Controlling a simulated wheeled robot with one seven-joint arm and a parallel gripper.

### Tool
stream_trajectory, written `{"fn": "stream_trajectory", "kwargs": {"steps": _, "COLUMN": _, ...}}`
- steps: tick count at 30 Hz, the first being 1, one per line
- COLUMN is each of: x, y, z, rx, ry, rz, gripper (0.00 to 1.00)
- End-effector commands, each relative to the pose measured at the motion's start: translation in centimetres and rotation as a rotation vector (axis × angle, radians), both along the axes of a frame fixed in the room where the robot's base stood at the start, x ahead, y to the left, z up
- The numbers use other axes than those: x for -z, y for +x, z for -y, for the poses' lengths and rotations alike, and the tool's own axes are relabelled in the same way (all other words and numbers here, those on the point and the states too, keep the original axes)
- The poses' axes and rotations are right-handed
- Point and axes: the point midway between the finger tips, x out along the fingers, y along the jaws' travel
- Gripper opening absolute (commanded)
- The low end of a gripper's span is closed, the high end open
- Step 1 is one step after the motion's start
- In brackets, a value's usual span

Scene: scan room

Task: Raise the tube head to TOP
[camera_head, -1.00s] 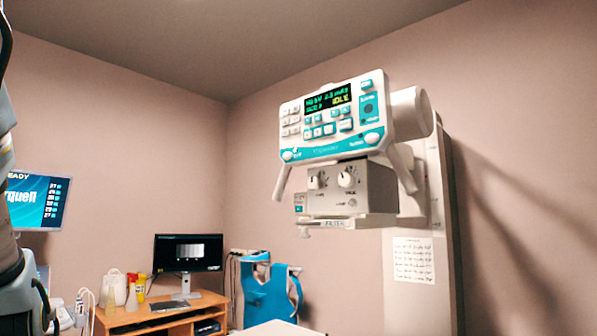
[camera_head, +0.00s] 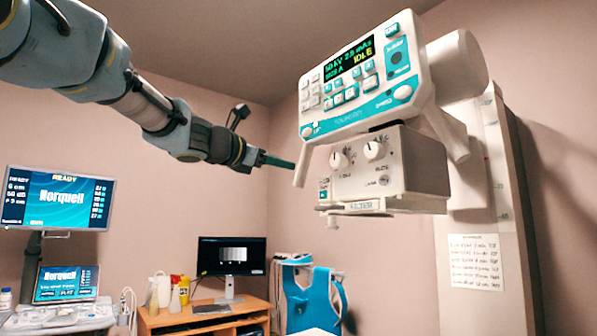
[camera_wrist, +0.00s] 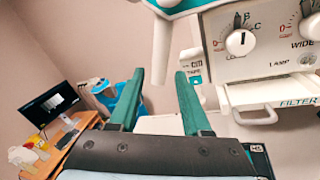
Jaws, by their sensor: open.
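The tube head (camera_head: 372,80) is a white and teal console whose display reads IDLE, with a grey collimator box (camera_head: 385,165) with knobs beneath it. It is mounted on a pale upright column (camera_head: 480,190) at the right. A white handle (camera_head: 304,165) hangs from its lower left and another handle (camera_head: 447,133) from its right. My gripper (camera_head: 292,164) is open, its green fingers beside the left handle. In the wrist view my gripper (camera_wrist: 159,73) shows the left handle (camera_wrist: 162,52) ahead, in line with the gap between the fingertips. I cannot tell whether they touch.
A wooden desk (camera_head: 195,318) with a monitor (camera_head: 231,256) stands at the back, beside a blue apron on a rack (camera_head: 312,298). Norquell screens (camera_head: 58,200) stand at the left. A paper notice (camera_head: 475,262) is on the column.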

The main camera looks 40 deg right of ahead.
Motion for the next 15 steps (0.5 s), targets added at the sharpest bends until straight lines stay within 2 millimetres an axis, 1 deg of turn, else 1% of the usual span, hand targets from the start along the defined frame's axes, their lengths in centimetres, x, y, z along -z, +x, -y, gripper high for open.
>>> {"fn": "stream_trajectory", "kwargs": {"steps": 1, "x": -0.2, "y": 0.1, "z": 1.0, "rx": 0.003, "ry": 0.002, "rz": -0.002, "gripper": 0.48}}
{"fn": "stream_trajectory", "kwargs": {"steps": 9, "x": -0.2, "y": 0.9, "z": 5.9, "rx": 0.003, "ry": 0.003, "rz": -0.002, "gripper": 0.48}}
{"fn": "stream_trajectory", "kwargs": {"steps": 12, "x": -0.1, "y": 1.2, "z": 7.4, "rx": 0.0, "ry": 0.004, "rz": -0.001, "gripper": 0.48}}
{"fn": "stream_trajectory", "kwargs": {"steps": 15, "x": -0.1, "y": 1.3, "z": 8.4, "rx": 0.002, "ry": 0.004, "rz": 0.001, "gripper": 0.48}}
